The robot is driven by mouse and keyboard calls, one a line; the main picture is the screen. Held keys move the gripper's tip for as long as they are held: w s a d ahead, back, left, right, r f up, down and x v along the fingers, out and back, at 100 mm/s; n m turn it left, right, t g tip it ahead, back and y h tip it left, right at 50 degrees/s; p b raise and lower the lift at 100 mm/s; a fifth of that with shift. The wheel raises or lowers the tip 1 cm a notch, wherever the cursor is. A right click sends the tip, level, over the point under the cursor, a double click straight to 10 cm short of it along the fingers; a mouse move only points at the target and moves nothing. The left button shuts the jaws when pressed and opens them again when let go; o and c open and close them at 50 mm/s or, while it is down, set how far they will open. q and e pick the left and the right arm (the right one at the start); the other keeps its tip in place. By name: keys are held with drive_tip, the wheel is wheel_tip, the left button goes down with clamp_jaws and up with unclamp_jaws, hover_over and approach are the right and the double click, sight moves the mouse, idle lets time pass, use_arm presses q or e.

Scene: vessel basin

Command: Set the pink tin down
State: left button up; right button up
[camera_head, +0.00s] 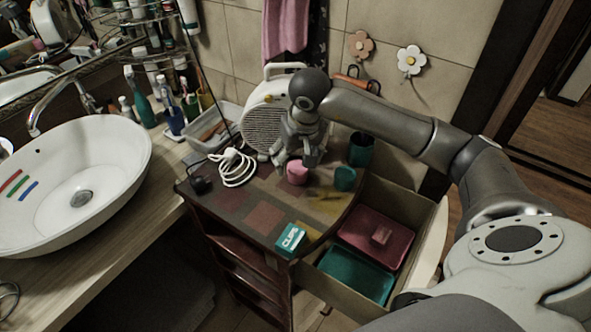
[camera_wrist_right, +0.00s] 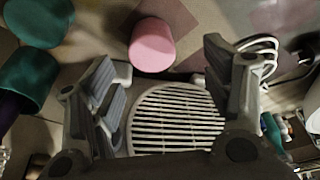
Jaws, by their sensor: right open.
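The pink tin (camera_head: 297,172) stands upright on the small dark cabinet top with coloured squares (camera_head: 262,216). In the right wrist view the pink tin (camera_wrist_right: 152,46) lies beyond the fingertips, in the gap between them. My right gripper (camera_head: 296,160) is just above and behind the tin in the head view. Its fingers are spread and empty in the right wrist view (camera_wrist_right: 165,75), and I see no contact with the tin. My left gripper shows in neither view.
A teal tin (camera_head: 345,178) and a dark green cup (camera_head: 361,149) stand right of the pink tin. A white fan heater (camera_head: 262,124) stands behind. A coiled white cable (camera_head: 236,168) lies left, a teal box (camera_head: 291,240) at the front edge. An open drawer (camera_head: 415,212) holds trays.

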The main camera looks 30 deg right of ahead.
sight(298, 168)
drive_tip(key=shift+f, duration=0.35)
drive_tip(key=shift+d+f+p, duration=0.25)
drive_tip(key=shift+f+p, duration=0.15)
drive_tip(key=shift+p, duration=0.1)
drive_tip(key=p+x, duration=0.2)
drive_tip(key=x, duration=0.2)
drive_tip(key=shift+s+d, duration=0.1)
drive_tip(key=shift+d, duration=0.1)
drive_tip(key=shift+f, duration=0.25)
drive_tip(key=c, duration=1.2)
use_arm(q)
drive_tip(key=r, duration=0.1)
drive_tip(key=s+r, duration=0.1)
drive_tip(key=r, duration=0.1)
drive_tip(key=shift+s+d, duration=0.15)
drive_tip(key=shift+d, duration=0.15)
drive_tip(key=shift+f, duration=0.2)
use_arm(e)
drive_tip(key=shift+r, duration=0.15)
